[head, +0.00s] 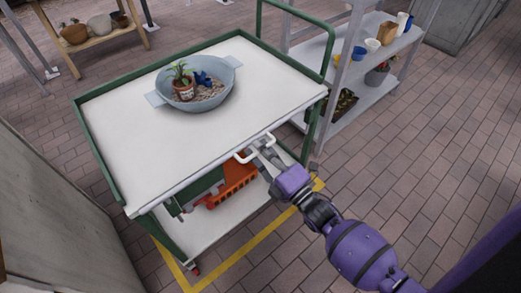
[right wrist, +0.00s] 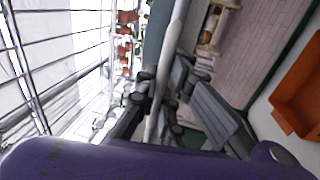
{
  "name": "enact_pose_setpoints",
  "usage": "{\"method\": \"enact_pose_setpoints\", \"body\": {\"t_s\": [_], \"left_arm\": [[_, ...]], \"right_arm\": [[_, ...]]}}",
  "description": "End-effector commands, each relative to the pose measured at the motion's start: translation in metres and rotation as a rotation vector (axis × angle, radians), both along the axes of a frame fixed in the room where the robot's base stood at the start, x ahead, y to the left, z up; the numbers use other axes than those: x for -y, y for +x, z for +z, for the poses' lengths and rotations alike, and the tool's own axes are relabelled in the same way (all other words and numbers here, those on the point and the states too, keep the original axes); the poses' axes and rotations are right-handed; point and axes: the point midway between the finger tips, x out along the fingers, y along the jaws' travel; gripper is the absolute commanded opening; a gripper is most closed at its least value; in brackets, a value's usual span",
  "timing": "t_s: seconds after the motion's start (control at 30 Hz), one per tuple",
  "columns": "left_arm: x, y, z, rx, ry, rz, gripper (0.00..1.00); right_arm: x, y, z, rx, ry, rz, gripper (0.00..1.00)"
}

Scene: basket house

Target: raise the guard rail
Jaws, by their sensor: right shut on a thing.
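A cart with a green frame has a white top (head: 120,120). A guard rail (head: 190,181) runs along the near edge of the top, low and about level with it. A white U-shaped handle (head: 242,158) sticks out from the middle of that edge. My right gripper (head: 261,149) is shut on the handle. In the right wrist view, my fingers (right wrist: 160,95) close around the pale bar (right wrist: 170,50) from both sides. The fingertips partly hide the bar. My left gripper is out of view.
A grey basin (head: 215,105) with a potted plant (head: 183,86) and a blue item stands on the cart top. An orange crate (head: 232,183) is on the lower shelf. A shelf unit (head: 365,80) stands at right. Brick floor right of the cart is clear.

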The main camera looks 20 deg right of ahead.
Motion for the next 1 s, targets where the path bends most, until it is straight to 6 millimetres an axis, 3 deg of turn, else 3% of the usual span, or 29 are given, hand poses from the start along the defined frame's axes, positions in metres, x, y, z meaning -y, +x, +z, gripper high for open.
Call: {"method": "enact_pose_setpoints", "body": {"t_s": [0.03,0.1,0.3,0.7,0.73,0.87,1.0], "left_arm": [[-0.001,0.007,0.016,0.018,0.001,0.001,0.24],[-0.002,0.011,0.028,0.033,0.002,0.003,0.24],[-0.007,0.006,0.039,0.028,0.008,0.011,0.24],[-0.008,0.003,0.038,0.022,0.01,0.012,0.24],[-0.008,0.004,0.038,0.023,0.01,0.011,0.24],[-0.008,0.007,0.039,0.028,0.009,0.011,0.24],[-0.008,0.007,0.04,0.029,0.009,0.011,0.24]], "right_arm": [[0.0,0.002,0.025,0.016,0.005,0.0,0.0],[0.0,0.002,0.039,0.019,0.004,-0.001,0.0],[0.0,0.002,0.065,0.017,0.005,0.001,0.0],[0.0,0.002,0.068,0.019,0.006,0.002,0.0],[0.0,0.002,0.068,0.019,0.006,0.002,0.11],[0.0,0.002,0.067,0.017,0.005,0.002,0.28],[0.0,0.002,0.066,0.014,0.004,0.001,0.28]]}}
